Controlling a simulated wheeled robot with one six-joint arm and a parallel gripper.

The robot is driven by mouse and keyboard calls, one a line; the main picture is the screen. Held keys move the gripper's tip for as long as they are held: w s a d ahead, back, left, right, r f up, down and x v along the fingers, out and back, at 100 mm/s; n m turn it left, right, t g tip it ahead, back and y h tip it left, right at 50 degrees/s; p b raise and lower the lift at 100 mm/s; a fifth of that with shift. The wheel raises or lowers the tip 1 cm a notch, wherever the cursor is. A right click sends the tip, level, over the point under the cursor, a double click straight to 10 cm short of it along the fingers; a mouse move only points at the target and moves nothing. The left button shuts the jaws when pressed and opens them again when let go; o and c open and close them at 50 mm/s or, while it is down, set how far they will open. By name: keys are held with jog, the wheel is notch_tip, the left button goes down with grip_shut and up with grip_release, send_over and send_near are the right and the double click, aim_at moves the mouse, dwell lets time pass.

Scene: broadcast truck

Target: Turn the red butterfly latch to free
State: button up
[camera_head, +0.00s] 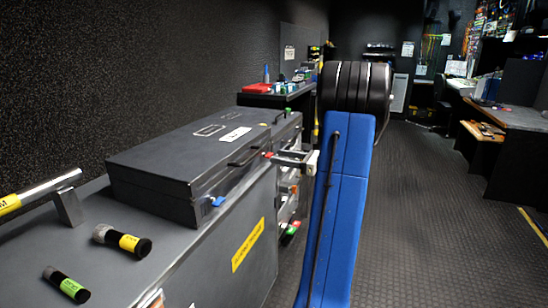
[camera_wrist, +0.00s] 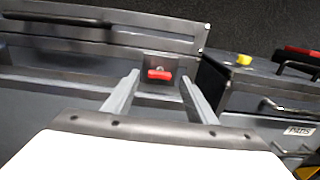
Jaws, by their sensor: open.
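The red butterfly latch (camera_wrist: 160,74) shows in the wrist view as a small red bar lying level on a grey metal plate on the front of a dark case (camera_wrist: 60,52). In the head view a small red spot, the latch (camera_head: 268,155), shows at the right end of the case (camera_head: 180,160). My gripper (camera_wrist: 157,84) is open in the wrist view, with one finger on each side of the latch. I cannot tell whether the fingers touch the plate. In the head view my gripper (camera_head: 290,158) reaches toward the case front from the right, partly hidden by my blue arm.
A blue latch (camera_head: 218,201) sits on the case's near end. Two dark cylinders with yellow (camera_head: 128,240) and green (camera_head: 68,285) labels lie on the grey bench top. Drawers with handles (camera_wrist: 285,108) stand right of the case in the wrist view. The floor aisle (camera_head: 430,210) is clear.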

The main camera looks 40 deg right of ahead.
aim_at(272, 155)
jog(key=shift+x, duration=1.75)
jog(key=shift+c, duration=0.7)
jog(key=c, duration=0.9)
jog(key=shift+c, duration=0.2)
